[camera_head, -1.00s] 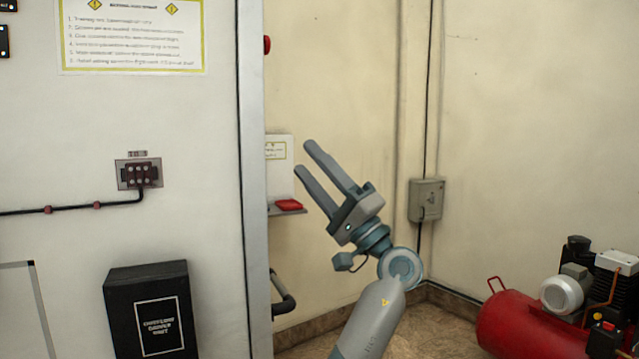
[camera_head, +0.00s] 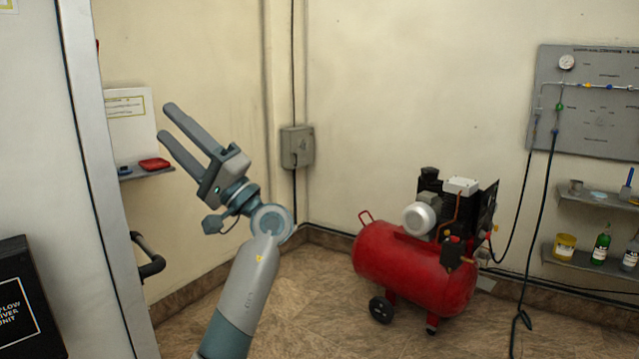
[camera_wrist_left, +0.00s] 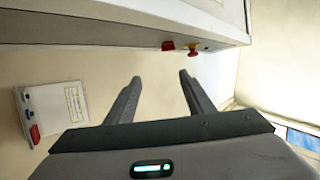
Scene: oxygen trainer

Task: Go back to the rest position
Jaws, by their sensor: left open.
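My left gripper (camera_head: 180,128) is raised in front of the cream wall, with its two fingers apart and nothing between them. It points up and to the left in the head view. In the left wrist view its open fingers (camera_wrist_left: 160,82) show wall between them. My right gripper is not in view.
A grey cabinet (camera_head: 40,140) stands close on the left. A small shelf (camera_head: 140,174) with a red item (camera_head: 154,164) is behind the gripper. A red compressor (camera_head: 410,268) stands on the floor. A grey panel (camera_head: 590,105) hangs at right. The middle floor is clear.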

